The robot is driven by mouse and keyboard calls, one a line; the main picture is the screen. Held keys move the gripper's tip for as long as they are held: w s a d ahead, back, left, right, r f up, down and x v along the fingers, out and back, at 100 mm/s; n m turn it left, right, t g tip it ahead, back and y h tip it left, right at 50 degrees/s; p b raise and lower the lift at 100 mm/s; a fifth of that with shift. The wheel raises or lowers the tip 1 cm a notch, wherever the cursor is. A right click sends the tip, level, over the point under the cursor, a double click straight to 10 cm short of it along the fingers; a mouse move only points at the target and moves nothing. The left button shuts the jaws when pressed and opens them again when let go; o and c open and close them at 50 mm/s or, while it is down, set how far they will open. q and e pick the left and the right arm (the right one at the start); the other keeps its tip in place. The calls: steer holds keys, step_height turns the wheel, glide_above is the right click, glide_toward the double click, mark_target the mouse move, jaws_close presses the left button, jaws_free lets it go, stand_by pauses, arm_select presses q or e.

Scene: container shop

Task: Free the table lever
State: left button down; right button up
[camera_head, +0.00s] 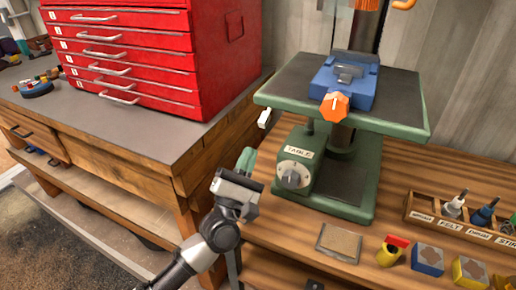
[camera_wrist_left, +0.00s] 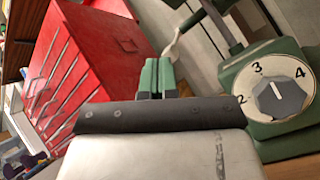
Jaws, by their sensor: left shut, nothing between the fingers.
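The drill press has a green-edged table (camera_head: 405,120) on a dark column. On the green base is a grey dial knob (camera_head: 291,176) under a label reading TABLE. The dial also shows in the left wrist view (camera_wrist_left: 281,98) with numbers 2, 3 and 4. My left gripper (camera_head: 246,158) is shut and empty, its green fingers together. It is left of the base, below the lever and apart from it in the head view.
A blue vise (camera_head: 352,85) with an orange knob (camera_head: 334,106) sits on the press table. A red drawer cabinet (camera_head: 130,50) stands on the left bench. A labelled wooden tool rack (camera_head: 455,222), a tan pad (camera_head: 340,242) and small coloured blocks (camera_head: 428,259) lie at the right front.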

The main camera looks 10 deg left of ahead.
arm_select(q)
step_height(320, 180, down, 4)
steer(key=n+t+b, duration=0.1)
steer(key=n+b, duration=0.4)
steer(key=n, duration=0.3)
arm_select(e)
step_height(320, 180, down, 5)
steer(key=w, duration=0.2)
arm_select(q)
steer(key=w+r+p, duration=0.5)
steer(key=r, duration=0.6)
steer(key=shift+d+r+t, duration=0.3)
steer(key=shift+d, duration=0.05)
arm_select(e)
steer(key=s+d+f, duration=0.1)
steer(key=s+f, duration=0.1)
steer(key=s, duration=0.9)
steer(key=shift+d+f, duration=0.2)
steer(key=shift+d, duration=0.1)
arm_select(q)
steer(key=shift+w, duration=0.1)
arm_select(e)
steer(key=shift+s, duration=0.1)
